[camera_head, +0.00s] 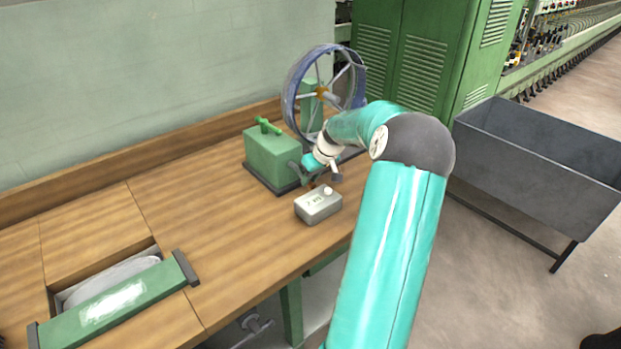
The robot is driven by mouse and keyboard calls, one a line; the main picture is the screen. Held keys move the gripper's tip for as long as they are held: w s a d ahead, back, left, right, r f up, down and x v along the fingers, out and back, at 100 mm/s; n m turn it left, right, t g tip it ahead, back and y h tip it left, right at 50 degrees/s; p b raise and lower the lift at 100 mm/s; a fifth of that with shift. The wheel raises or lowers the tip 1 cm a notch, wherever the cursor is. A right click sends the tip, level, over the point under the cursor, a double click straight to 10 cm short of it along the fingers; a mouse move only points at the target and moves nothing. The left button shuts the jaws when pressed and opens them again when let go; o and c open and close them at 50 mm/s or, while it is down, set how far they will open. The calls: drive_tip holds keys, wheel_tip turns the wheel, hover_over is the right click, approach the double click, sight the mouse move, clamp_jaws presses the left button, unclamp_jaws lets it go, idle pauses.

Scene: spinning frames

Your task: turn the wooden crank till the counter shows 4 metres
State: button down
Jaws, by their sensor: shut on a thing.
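A spoked wheel (290,102) with a blue-grey rim stands upright at the back of the wooden bench, beside a green box (270,158) with a green handle on top. A small pale grey counter box (318,206) with a white knob sits on the bench in front of them. Its small display is too small to read surely. My gripper (313,180) is at the right front of the green box, just behind the counter. It is shut on the wooden crank, of which only a small brown bit shows between the dark fingers. My arm hides part of the wheel's lower right.
The wooden bench (215,215) is clear left of the green box. A green-framed recess (130,295) lies at the front left. A grey metal trough (530,165) stands right of my arm, and green cabinets (405,50) stand behind.

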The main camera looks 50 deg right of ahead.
drive_tip(key=shift+f+y, duration=0.15)
drive_tip(key=shift+y, duration=0.25)
drive_tip(key=shift+w+a+f+m+y, duration=0.1)
drive_tip(key=shift+a+f+m+y, duration=0.2)
drive_tip(key=shift+y, duration=0.5)
drive_tip(key=shift+w+a+f+m+t+y, duration=0.1)
drive_tip(key=shift+a+m+t+y, duration=0.1)
drive_tip(key=shift+a+t+y, duration=0.4)
drive_tip(key=shift+w+a+m+t+y, duration=0.1)
drive_tip(key=shift+a+m+y, duration=0.1)
drive_tip(key=shift+y, duration=0.7)
drive_tip(key=c, duration=1.3)
unclamp_jaws()
drive_tip(key=v, duration=1.4)
drive_tip(key=shift+f, duration=0.15)
drive_tip(key=shift+d, duration=0.1)
